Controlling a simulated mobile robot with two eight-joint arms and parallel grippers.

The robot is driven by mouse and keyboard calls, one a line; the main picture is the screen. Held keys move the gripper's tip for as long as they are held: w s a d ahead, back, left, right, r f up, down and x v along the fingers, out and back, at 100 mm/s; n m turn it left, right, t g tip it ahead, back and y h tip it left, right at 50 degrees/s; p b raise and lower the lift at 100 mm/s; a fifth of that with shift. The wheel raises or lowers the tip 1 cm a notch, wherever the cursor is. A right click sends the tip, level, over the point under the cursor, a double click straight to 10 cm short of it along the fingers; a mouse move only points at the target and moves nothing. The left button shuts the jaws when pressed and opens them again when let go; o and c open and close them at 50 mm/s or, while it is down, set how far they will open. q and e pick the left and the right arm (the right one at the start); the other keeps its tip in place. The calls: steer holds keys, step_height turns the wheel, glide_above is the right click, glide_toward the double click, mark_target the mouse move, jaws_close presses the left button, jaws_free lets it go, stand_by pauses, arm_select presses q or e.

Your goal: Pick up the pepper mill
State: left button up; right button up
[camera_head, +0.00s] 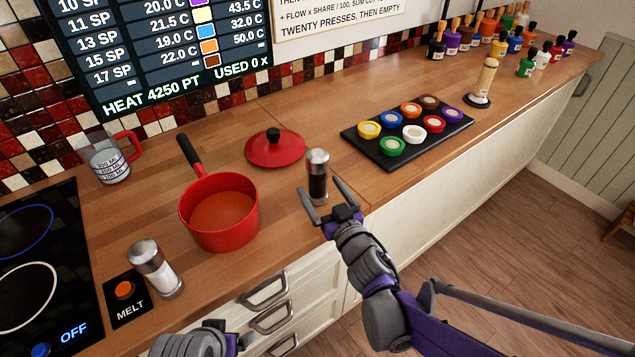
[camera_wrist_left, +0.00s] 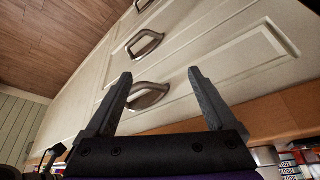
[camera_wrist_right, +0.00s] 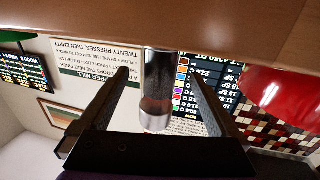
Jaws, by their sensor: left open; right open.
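The pepper mill (camera_head: 317,185), a clear cylinder with dark contents and a silver top, stands upright near the counter's front edge. My right gripper (camera_head: 318,186) is open just in front of it, one finger toward each side. In the right wrist view the mill (camera_wrist_right: 157,85) shows upside down between the open fingers (camera_wrist_right: 157,73), with a gap on both sides. A similar mill with pale contents (camera_head: 164,275) stands at the front left. My left gripper (camera_wrist_left: 160,75) is open and empty before the drawer fronts; in the head view only part of that arm shows at the bottom edge.
A red pot (camera_head: 219,240) and red lid (camera_head: 275,149) lie left of the pepper mill. A black tray (camera_head: 362,145) with colored cups is to its right. A stove (camera_head: 45,290) and measuring jug (camera_head: 108,160) are at the left. Drawer handles (camera_wrist_left: 148,96) jut out below the counter.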

steer(key=x, duration=0.2)
steer(key=shift+w+a, duration=0.1)
steer(key=shift+w, duration=0.3)
jaws_close()
